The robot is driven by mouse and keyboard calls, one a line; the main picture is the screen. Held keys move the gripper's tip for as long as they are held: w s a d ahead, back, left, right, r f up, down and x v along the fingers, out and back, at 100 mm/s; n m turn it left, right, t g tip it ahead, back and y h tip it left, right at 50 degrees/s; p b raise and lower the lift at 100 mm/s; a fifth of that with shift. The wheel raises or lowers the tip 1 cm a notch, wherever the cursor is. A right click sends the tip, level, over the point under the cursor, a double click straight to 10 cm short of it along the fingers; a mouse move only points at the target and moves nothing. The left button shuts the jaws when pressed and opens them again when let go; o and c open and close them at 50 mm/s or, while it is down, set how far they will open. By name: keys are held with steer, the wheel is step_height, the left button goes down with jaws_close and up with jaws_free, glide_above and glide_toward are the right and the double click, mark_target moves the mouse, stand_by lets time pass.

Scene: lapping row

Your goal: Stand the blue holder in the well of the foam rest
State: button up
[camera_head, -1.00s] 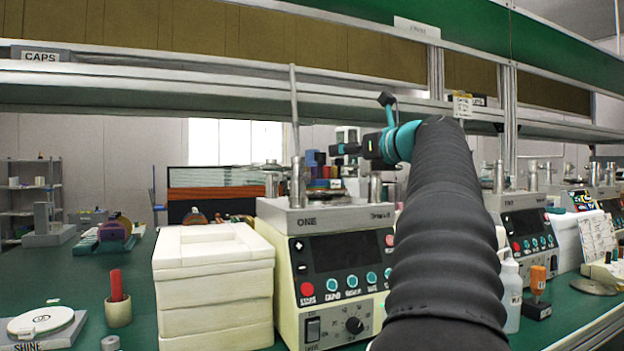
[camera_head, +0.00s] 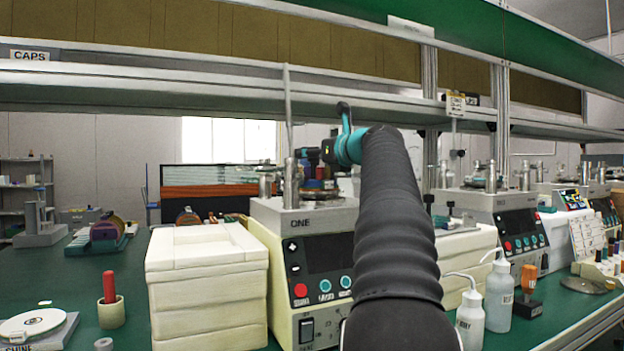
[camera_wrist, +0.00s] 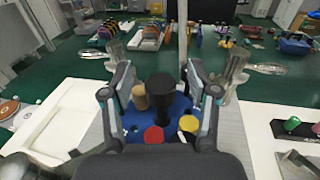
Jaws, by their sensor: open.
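The blue holder (camera_wrist: 176,106) carries a black knob, a tan peg, and red and yellow round tops. In the wrist view it lies between the two fingers of my gripper (camera_wrist: 160,82), which is open; I cannot tell whether the fingers touch it. In the head view my gripper (camera_head: 326,151) is above the machine marked ONE, and the holder is mostly hidden behind it. The white foam rest (camera_head: 207,295) is a stack of blocks left of that machine. Its shallow recessed top also shows at the left of the wrist view (camera_wrist: 72,112), and the well looks empty.
Machine ONE (camera_head: 306,218) has metal posts on its top, close beside my gripper. A shelf (camera_head: 200,90) runs above. A red stick in a cream cup (camera_head: 111,312) stands left of the foam. Squeeze bottles (camera_head: 498,295) stand to the right.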

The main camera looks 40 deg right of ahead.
jaws_close()
steer(key=shift+r, duration=0.15)
